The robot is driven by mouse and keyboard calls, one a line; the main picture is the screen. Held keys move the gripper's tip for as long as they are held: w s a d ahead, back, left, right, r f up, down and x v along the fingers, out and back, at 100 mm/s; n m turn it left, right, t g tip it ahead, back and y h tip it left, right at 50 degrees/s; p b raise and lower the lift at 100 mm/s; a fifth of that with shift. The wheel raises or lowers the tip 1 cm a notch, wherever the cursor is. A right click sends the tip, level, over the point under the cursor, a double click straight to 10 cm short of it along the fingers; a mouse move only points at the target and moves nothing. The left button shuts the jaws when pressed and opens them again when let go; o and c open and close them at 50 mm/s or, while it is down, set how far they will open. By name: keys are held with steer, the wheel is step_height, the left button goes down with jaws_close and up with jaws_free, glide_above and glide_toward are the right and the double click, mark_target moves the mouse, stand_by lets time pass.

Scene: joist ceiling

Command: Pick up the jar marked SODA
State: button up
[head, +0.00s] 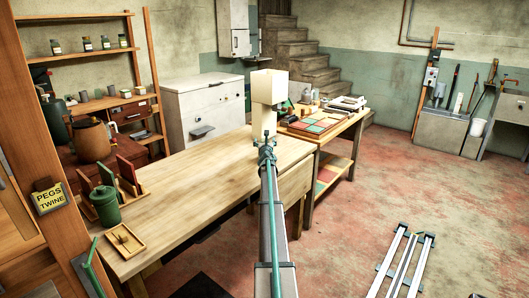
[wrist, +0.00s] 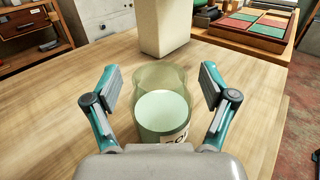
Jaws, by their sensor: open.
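A clear greenish glass jar (wrist: 160,112) with pale contents stands upright on the wooden worktable. Its pale label (wrist: 178,139) faces down and right in the wrist view. Only parts of dark letters show, so I cannot read the whole word. My gripper (wrist: 160,88) is open, with one finger on each side of the jar and a visible gap at both sides. In the head view my gripper (head: 266,155) is at the far right end of the worktable, and my arm hides much of the jar's spot there.
A side table (head: 345,128) with coloured tiles lies behind. A green canister (head: 105,205) and a small tray (head: 124,240) sit at the worktable's left. Its middle is clear.

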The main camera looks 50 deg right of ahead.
steer(key=shift+w+d, duration=0.3)
steer(key=shift+d, duration=0.05)
jaws_close()
steer(key=shift+r, duration=0.15)
stand_by(0.3)
